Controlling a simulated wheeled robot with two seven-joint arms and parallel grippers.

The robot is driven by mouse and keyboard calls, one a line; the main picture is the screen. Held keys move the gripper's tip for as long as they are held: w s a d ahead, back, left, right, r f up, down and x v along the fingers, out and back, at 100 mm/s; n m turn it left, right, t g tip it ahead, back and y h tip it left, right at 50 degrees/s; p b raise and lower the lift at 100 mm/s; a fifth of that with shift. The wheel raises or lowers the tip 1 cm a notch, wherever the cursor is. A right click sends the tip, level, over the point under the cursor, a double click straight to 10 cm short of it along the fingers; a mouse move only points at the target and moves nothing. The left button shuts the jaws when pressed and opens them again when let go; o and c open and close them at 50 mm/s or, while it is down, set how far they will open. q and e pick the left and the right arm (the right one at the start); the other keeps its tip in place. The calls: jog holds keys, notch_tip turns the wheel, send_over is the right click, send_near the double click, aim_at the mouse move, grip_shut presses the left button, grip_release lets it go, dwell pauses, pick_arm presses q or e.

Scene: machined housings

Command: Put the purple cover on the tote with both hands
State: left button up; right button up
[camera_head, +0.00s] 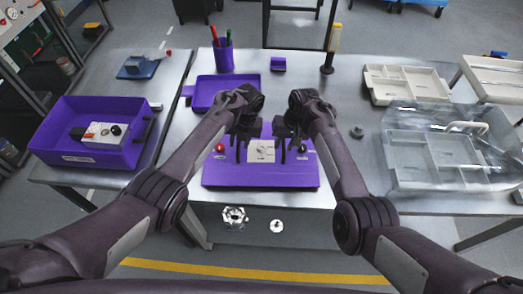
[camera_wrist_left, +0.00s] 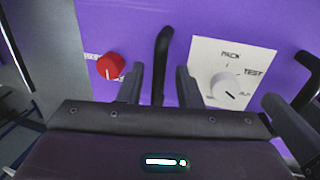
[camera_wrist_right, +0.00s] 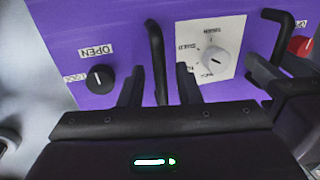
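A flat purple cover (camera_head: 262,177) lies at the front middle of the table. It carries a white dial plate (camera_head: 261,150) and two upright black handles. My left gripper (camera_head: 240,145) is over the handle left of the plate. In the left wrist view this handle (camera_wrist_left: 161,60) stands between the spread fingers, with gaps on both sides. My right gripper (camera_head: 283,145) is over the other handle, which stands between its spread fingers in the right wrist view (camera_wrist_right: 157,60). A clear tote (camera_head: 440,160) stands on the right table.
A purple bin (camera_head: 60,135) holding a white control box (camera_head: 104,134) stands on the left table. A purple tray (camera_head: 225,88), a pen cup (camera_head: 223,55) and a yellow-handled tool (camera_head: 332,48) stand behind the grippers. Beige divided trays (camera_head: 405,84) lie at the right.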

pick_arm(q)
jog(key=shift+a+f, duration=0.3)
jog(key=shift+f, duration=0.2)
pick_arm(e)
jog(key=shift+a+f, duration=0.25)
jog(key=shift+f, duration=0.25)
pick_arm(q)
jog(key=shift+d, duration=0.15)
pick_arm(e)
jog(key=shift+d, duration=0.15)
pick_arm(q)
grip_shut()
pick_arm(e)
grip_shut()
